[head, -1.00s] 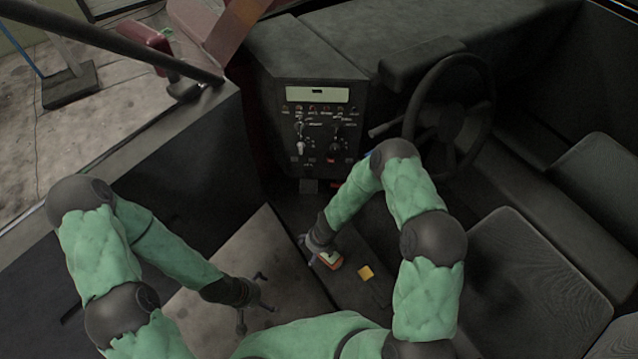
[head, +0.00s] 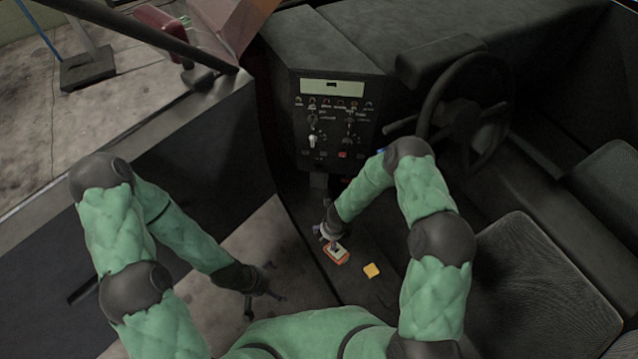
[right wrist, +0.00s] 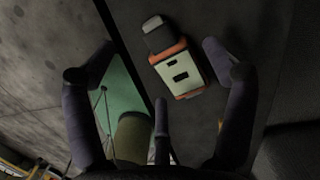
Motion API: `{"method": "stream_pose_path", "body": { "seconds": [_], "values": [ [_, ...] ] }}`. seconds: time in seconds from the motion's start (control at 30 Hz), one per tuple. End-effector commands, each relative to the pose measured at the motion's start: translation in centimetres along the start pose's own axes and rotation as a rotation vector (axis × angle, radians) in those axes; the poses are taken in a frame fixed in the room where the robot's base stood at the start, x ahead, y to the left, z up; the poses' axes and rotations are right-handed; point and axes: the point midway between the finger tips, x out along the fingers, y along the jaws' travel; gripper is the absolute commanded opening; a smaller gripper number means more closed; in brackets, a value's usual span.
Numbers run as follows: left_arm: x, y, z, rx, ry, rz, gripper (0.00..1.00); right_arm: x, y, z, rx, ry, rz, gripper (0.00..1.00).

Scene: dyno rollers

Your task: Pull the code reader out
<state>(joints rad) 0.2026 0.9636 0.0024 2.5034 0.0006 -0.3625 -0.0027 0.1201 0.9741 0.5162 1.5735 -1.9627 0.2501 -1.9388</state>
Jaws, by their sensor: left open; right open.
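An orange-and-white device with a dark end (right wrist: 178,70), which I take for the code reader, lies on a dark flat surface in the right wrist view. It also shows in the head view (head: 338,256), just below my right gripper (head: 328,233). In the right wrist view my right gripper (right wrist: 160,58) is open, its fingers spread to either side of the device; I cannot tell whether they touch it. My left gripper (head: 264,288) is open and empty over the light floor, left of the device.
A small yellow block (head: 371,270) lies right of the device. A dark control panel (head: 330,120) with switches stands ahead of it. A steering wheel (head: 465,110) is at the right, with a seat (head: 540,280) below it.

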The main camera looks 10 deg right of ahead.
Motion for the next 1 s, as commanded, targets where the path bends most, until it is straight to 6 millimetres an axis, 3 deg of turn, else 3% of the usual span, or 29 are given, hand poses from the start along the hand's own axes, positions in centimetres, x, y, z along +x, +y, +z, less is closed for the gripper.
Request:
{"method": "stream_pose_path", "body": {
  "seconds": [0.3,0.5,1.0],
  "values": [
    [3.0,-1.1,-0.1,0.0,0.0,0.0,1.0,4.6,0.0,-0.1,0.0,0.0,0.001,0.84],
    [4.5,-1.6,-0.2,0.0,0.0,0.0,1.0,6.5,0.1,-0.1,0.001,0.001,0.002,0.84],
    [5.0,-1.8,-0.2,0.0,0.0,0.0,1.0,7.2,0.0,-0.1,0.0,0.001,0.001,0.84]
  ]
}}
